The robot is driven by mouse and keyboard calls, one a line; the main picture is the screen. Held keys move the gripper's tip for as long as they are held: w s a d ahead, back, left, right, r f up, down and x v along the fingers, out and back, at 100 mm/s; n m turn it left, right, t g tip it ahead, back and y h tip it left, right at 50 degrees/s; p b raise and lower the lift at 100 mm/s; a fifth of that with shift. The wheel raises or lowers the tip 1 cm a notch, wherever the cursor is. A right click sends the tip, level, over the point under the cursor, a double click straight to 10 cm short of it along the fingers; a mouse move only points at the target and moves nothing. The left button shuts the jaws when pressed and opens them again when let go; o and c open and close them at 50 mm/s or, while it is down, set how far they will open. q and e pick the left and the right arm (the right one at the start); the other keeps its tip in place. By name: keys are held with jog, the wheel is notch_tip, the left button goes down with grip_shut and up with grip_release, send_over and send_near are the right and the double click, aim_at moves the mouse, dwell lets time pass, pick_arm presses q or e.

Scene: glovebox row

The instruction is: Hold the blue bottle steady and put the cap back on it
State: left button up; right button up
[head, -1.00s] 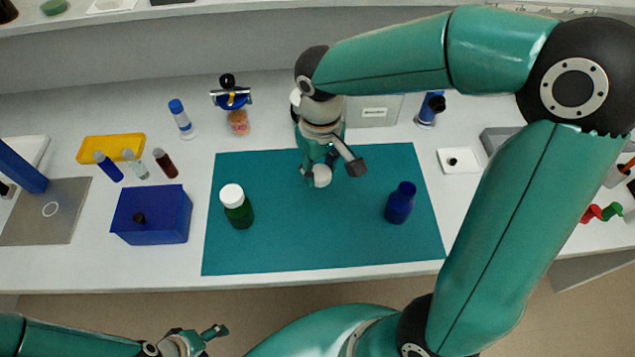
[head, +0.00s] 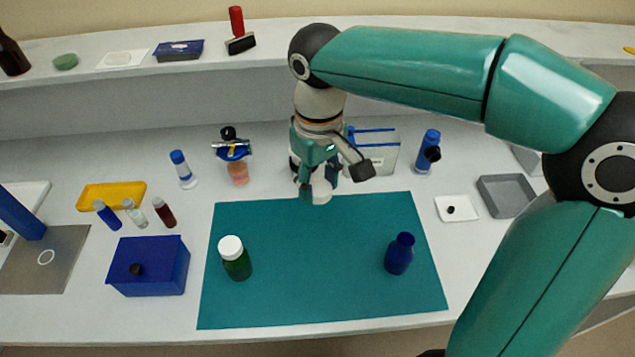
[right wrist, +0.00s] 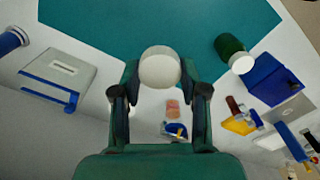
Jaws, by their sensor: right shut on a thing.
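The blue bottle (head: 399,254) stands upright and open-necked on the right part of the teal mat (head: 315,290). My right gripper (head: 323,180) is shut on a white cap (head: 321,192), up and to the left of the bottle in the head view, near the mat's far edge. The cap also shows between the fingers in the right wrist view (right wrist: 160,67). The cap is well apart from the blue bottle, which I do not see in the wrist view. My left gripper is out of view, and nothing holds the bottle.
A green bottle (head: 236,263) with its own white cap stands on the mat's left part. A blue box (head: 150,268) and a yellow tray (head: 98,196) lie left of the mat. A white dish (head: 457,208) and grey tray (head: 506,196) lie right. The mat's middle is clear.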

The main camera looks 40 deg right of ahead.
jog(key=w+a+f, duration=0.1)
jog(key=w+f, duration=0.2)
jog(key=f, duration=0.3)
jog(key=w+a+f, duration=0.2)
jog(key=w+f, duration=0.1)
jog(key=f, duration=0.3)
jog(key=w+a+f, duration=0.1)
jog(key=w+f, duration=0.3)
jog(key=f, duration=0.2)
jog(key=shift+a, duration=0.4)
